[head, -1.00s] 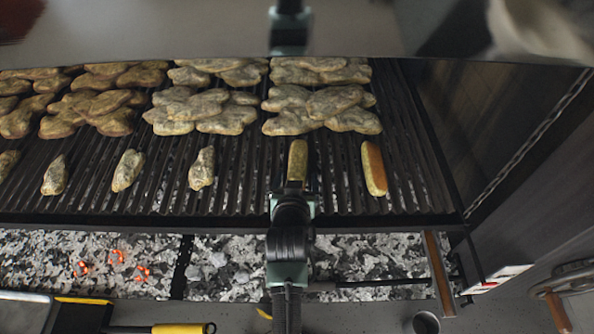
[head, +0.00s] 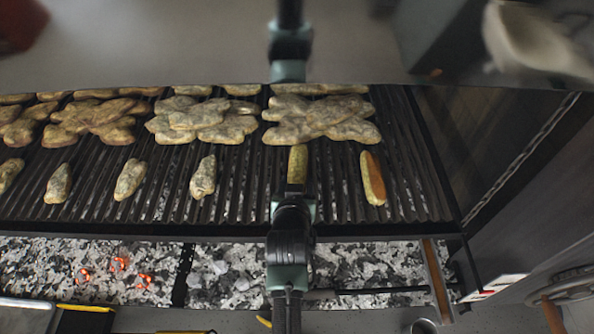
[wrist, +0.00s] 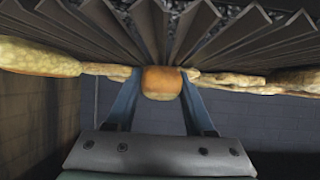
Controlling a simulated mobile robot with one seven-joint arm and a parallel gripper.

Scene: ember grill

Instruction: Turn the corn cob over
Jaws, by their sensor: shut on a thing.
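Two elongated yellow cobs show at the right of the grill grate. One corn cob (head: 297,163) points straight away from me, and its near end is between the fingers of my gripper (head: 296,190). In the wrist view my gripper (wrist: 160,92) is shut on the cob's round, browned end (wrist: 161,82), with a blue finger on each side. The wrist picture has the grate bars at its top, close to the cob. I cannot tell whether the cob touches them. The other cob (head: 373,178) lies to the right, yellow with an orange-brown side.
Several charred meat pieces (head: 322,120) lie in clusters behind the cobs, and several small pieces (head: 203,177) lie in a row to the left. A grey panel (head: 180,45) covers the far grill. Glowing embers (head: 119,264) lie below the front edge. Bare bars separate the two cobs.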

